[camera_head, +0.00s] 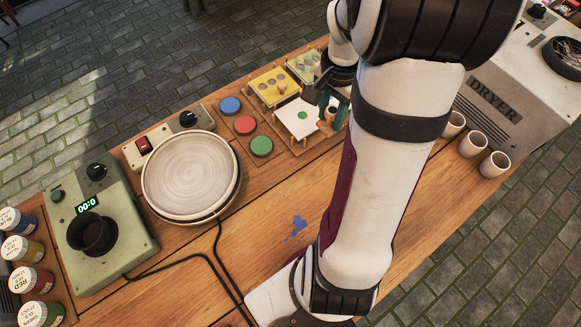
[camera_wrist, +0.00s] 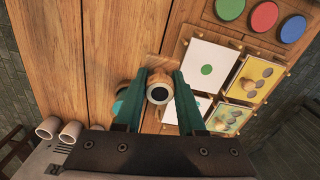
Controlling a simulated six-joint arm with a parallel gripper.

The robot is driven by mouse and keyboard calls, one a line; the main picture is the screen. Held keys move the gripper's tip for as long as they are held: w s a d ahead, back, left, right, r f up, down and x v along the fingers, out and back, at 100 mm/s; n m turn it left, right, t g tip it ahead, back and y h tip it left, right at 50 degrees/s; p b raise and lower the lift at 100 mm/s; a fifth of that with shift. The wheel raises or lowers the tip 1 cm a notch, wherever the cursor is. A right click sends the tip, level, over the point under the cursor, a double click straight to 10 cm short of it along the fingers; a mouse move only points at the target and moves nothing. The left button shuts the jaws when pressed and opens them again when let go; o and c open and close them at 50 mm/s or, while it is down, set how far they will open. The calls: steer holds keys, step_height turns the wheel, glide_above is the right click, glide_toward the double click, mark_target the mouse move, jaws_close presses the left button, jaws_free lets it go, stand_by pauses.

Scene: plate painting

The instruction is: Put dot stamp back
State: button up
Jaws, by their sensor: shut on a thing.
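In the wrist view, the dot stamp (camera_wrist: 159,95) is a small wooden piece with a dark round face ringed in white, between the fingertips of my gripper (camera_wrist: 157,93). The gripper is shut on it. A wooden block (camera_wrist: 160,65) shows just past the stamp; I cannot tell whether they touch. In the head view, my gripper (camera_head: 333,108) is over the right end of the stamping board, beside a white card (camera_head: 298,121) with a green dot. The card also shows in the wrist view (camera_wrist: 200,77). My arm hides much of this spot in the head view.
A blue pad (camera_head: 230,105), red pad (camera_head: 245,125) and green pad (camera_head: 261,146) lie left of the card. A yellow stencil (camera_head: 268,83) and a green stencil (camera_head: 303,64) stand behind it. Several white cups (camera_head: 472,143) stand by the dryer (camera_head: 500,98). A round plate (camera_head: 189,174) is at left.

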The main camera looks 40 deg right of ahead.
steer(key=s+a, duration=0.5)
steer(key=s, duration=0.6)
steer(key=w+a+f, duration=0.2)
steer(key=w, duration=0.1)
steer(key=w+a+f, duration=0.2)
steer(key=f, duration=0.1)
steer(key=w+a+f, duration=0.2)
steer(key=w+a, duration=0.1)
steer(key=shift+w+f, duration=0.3)
steer(key=shift+w+a+f, duration=0.1)
steer(key=shift+w+f, duration=0.05)
steer(key=shift+f, duration=0.95)
steer(key=shift+w+a+f, duration=0.1)
steer(key=shift+w+f, duration=0.05)
steer(key=shift+f, duration=0.9)
steer(key=shift+f, duration=0.1)
steer(key=o, duration=1.1)
steer(key=shift+c, duration=0.2)
